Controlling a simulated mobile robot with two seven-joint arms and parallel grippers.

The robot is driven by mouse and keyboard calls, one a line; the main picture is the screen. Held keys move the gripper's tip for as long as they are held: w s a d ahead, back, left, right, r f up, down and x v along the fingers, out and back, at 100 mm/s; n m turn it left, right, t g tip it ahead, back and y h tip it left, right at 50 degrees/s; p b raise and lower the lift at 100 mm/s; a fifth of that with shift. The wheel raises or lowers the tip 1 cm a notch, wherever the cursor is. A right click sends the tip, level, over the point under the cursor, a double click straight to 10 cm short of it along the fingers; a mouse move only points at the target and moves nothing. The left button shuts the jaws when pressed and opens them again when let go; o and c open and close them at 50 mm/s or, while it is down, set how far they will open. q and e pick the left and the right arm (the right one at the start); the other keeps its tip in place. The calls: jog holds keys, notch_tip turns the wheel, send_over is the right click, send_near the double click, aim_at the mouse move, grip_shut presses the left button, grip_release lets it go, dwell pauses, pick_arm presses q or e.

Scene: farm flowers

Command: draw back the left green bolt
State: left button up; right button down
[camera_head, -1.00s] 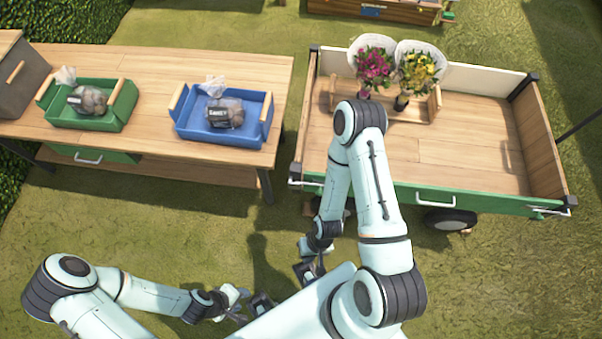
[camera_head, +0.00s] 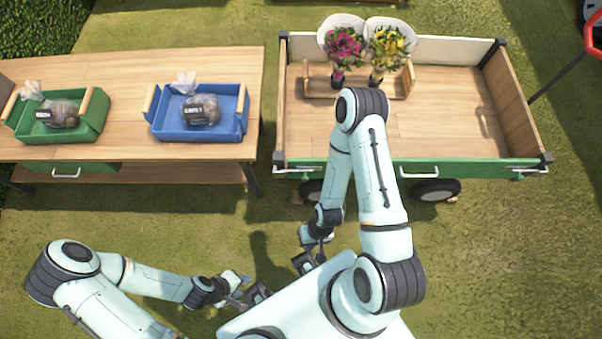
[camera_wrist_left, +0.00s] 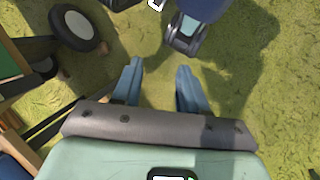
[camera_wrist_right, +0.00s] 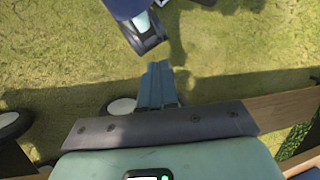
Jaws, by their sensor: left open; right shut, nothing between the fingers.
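The left green bolt (camera_head: 306,172) is at the left front corner of the cart, on its green front board (camera_head: 345,167), with a silver handle (camera_head: 288,171) beside it. It looks small here, and its exact position is hard to tell. My left gripper (camera_head: 258,292) is low over the grass, well in front of the cart and apart from it. Its fingers are open and empty in the left wrist view (camera_wrist_left: 160,85). My right gripper (camera_head: 304,262) is folded down near my body, also apart from the cart. Its fingers are shut together and empty in the right wrist view (camera_wrist_right: 157,85).
The cart bed (camera_head: 450,125) holds a wooden rack with two bouquets (camera_head: 346,45). A table (camera_head: 130,65) with a green tray (camera_head: 95,117) and a blue tray (camera_head: 240,125) stands left of the cart, across a narrow gap. Open grass (camera_head: 150,215) lies in front.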

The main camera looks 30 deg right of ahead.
jog(key=w+a+n+g+h+b, duration=0.25)
jog(key=w+n+b, duration=0.45)
jog(key=w+n, duration=0.55)
jog(key=w+d+r+n+t+h+b, duration=0.1)
jog(key=w+d+r+n+h+b, duration=0.1)
jog(key=w+r+n+h+b, duration=0.2)
jog(key=w+r+n+h, duration=0.1)
jog(key=w+r+h, duration=0.2)
jog(key=w+r, duration=0.4)
notch_tip(320, 180, up, 3)
jog(key=shift+w+f, duration=0.15)
jog(key=shift+w, duration=0.15)
